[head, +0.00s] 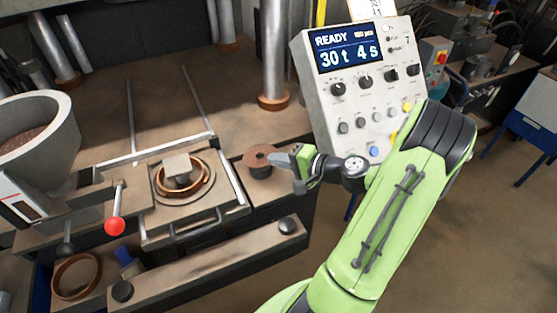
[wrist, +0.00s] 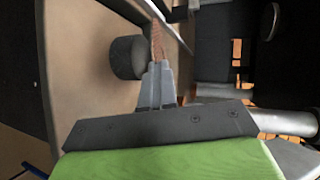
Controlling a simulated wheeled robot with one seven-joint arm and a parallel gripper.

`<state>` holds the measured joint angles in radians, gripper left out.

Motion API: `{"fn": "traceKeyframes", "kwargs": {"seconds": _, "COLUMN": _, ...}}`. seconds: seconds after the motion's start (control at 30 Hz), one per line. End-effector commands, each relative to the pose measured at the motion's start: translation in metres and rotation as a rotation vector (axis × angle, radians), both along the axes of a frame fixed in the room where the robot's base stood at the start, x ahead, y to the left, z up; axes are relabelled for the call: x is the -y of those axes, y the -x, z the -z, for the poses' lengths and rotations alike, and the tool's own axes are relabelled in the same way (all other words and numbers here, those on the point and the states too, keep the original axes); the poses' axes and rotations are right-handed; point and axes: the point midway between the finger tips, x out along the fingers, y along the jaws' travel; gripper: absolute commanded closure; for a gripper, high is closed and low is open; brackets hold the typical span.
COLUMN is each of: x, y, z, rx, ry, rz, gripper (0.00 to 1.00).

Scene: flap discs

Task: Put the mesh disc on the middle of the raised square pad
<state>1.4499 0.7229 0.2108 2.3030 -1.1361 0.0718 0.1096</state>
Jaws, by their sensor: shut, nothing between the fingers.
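A thin brown disc (head: 257,155), likely the mesh disc, lies flat at the top of a short dark cylinder (head: 260,171). In the wrist view the disc (wrist: 157,40) shows edge-on beside the cylinder's end (wrist: 127,57); I cannot tell whether they touch. My gripper (head: 274,158) is at the disc's right edge, and its fingers (wrist: 158,66) are closed together with nothing between them. The raised square pad (head: 177,164) is grey and stands inside a copper-coloured ring, to the left of the disc. Its top looks bare.
The copper ring (head: 205,184) surrounds the pad on the press plate. A red-knobbed lever (head: 115,225) stands in front left. A grey control box (head: 360,85) stands behind my arm, and a steel column (head: 273,55) rises behind the cylinder. A large bowl (head: 62,125) is at the left.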

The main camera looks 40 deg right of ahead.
Motion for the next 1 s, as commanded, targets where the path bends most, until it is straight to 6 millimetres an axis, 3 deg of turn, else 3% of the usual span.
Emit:
{"fn": "traceKeyframes", "kwargs": {"seconds": 0.63, "x": 0.000, "y": 0.000, "z": -0.032, "rx": 0.000, "ry": 0.001, "rz": 0.000, "gripper": 1.00}}
{"fn": "traceKeyframes", "kwargs": {"seconds": 1.0, "x": 0.002, "y": -0.001, "z": -0.033, "rx": 0.003, "ry": 0.001, "rz": 0.005, "gripper": 1.00}}
